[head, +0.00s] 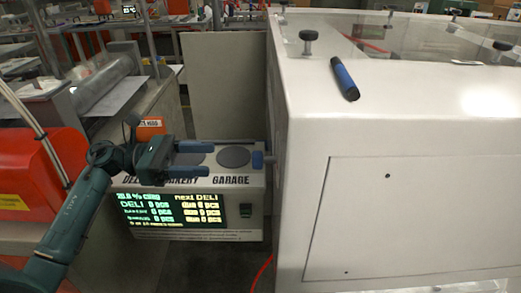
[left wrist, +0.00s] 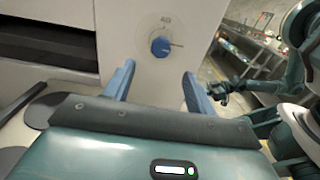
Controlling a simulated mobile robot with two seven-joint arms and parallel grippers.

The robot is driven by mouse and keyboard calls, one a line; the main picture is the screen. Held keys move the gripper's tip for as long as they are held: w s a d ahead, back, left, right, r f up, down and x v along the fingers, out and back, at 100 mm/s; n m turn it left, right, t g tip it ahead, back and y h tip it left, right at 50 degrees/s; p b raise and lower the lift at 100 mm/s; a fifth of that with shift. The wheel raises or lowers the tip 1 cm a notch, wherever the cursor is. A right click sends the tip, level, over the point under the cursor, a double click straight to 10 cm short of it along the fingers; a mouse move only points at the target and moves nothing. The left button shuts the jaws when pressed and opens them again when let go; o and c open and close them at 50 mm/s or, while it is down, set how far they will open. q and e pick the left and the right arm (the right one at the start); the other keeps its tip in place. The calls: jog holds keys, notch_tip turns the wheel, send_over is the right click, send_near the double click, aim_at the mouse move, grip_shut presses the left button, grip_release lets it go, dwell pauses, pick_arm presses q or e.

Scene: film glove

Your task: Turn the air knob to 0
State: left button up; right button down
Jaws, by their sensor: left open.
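The air knob (head: 257,160) is a small blue knob on the side of the white machine, facing left in the head view. In the left wrist view the blue knob (left wrist: 160,46) sits on a pale panel with a round printed scale; the markings are too small to read. My left gripper (head: 209,160) is open, its two blue fingers pointing at the knob with a gap between. In the left wrist view the fingers of the left gripper (left wrist: 158,69) stand either side of the knob, not touching it. My right gripper (left wrist: 226,89) shows small and dark at the right.
A lit display box (head: 200,205) stands below my left gripper, with dark round pads on top. The white machine (head: 410,200) fills the right; a blue-black marker (head: 345,79) lies on it. A red machine (head: 45,175) is at left. A red cable (head: 262,270) lies below.

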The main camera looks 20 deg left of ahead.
aim_at(257, 159)
pick_arm(q)
jog(key=p+x, duration=0.3)
jog(key=x, duration=0.8)
jog(key=shift+d, duration=0.4)
pick_arm(e)
jog(key=shift+s+d+r+n, duration=0.1)
jog(key=shift+s+r+n, duration=0.1)
jog(key=shift+r, duration=0.25)
jog(key=shift+s+d+r+n, duration=0.1)
jog(key=shift+r+n, duration=0.1)
jog(key=shift+r, duration=0.2)
pick_arm(q)
jog(key=c, duration=1)
jog(key=shift+o, duration=0.2)
pick_arm(e)
jog(key=shift+w+a, duration=0.1)
jog(key=shift+w, duration=0.05)
